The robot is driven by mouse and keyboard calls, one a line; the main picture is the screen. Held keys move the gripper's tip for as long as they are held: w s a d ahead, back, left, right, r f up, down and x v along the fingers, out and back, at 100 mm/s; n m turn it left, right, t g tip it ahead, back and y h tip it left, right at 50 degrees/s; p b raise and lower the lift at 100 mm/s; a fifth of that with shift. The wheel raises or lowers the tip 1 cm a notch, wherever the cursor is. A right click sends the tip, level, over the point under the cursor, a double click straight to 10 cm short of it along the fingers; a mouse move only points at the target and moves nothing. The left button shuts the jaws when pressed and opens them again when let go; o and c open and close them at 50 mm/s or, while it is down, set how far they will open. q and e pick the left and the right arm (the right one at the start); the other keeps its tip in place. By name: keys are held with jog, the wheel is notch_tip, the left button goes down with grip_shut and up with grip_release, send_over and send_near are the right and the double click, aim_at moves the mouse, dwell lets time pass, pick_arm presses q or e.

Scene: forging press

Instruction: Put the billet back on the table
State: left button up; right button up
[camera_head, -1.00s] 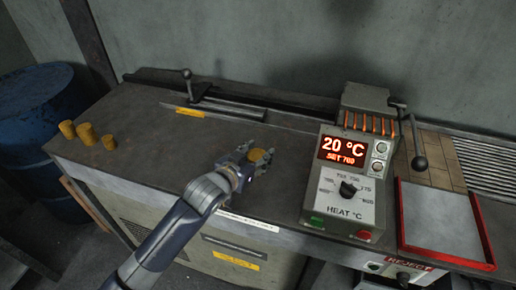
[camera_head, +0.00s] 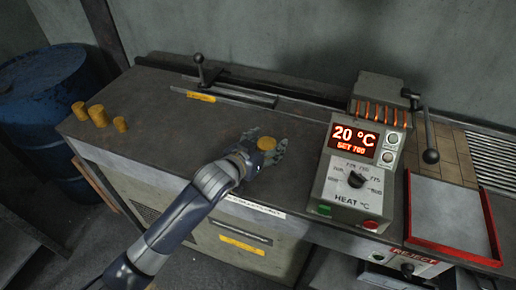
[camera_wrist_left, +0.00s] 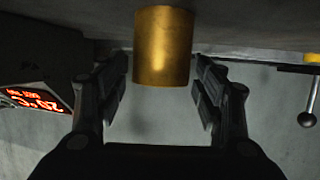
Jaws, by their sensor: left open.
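A brass-coloured cylindrical billet (camera_head: 267,143) stands on the dark table (camera_head: 180,135) near its front edge, left of the heat control box. It also shows large at the top of the left wrist view (camera_wrist_left: 164,45), where the scene is upside down. My left gripper (camera_head: 266,150) is open around the billet, one finger on each side. In the left wrist view my left gripper (camera_wrist_left: 164,75) has a visible gap between each finger and the billet. Three similar billets (camera_head: 97,115) stand at the table's left end. My right gripper is not in view.
The heat control box (camera_head: 355,165), reading 20 °C, stands right of the billet. A red-rimmed reject tray (camera_head: 490,225) lies further right. A lever (camera_head: 200,72) and rail are at the back. The table between the left billets and my gripper is clear.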

pick_arm(q)
jog(key=v, duration=1.1)
jog(key=shift+s+a+b, duration=0.2)
jog(key=shift+s+b, duration=0.15)
jog(key=shift+r, duration=0.1)
jog(key=s+a+f+n+g+y, duration=0.1)
jog(key=s+a+f+g+y, duration=0.15)
jog(key=s+a+f, duration=0.45)
jog(key=s+a+f+n+g+y, duration=0.25)
jog(key=s+f, duration=0.25)
jog(key=s, duration=0.4)
jog(key=s+a+f+g+y, duration=0.2)
jog(key=s+a+f+g, duration=0.3)
jog(key=s, duration=0.3)
notch_tip(320, 180, down, 28)
jog(key=s, duration=0.2)
jog(key=s+a+f+g, duration=0.1)
jog(key=s+a+f, duration=0.2)
jog(key=s+f, duration=1.1)
jog(key=s, duration=0.2)
jog(key=shift+s+f, duration=0.3)
jog(key=shift+f, duration=0.1)
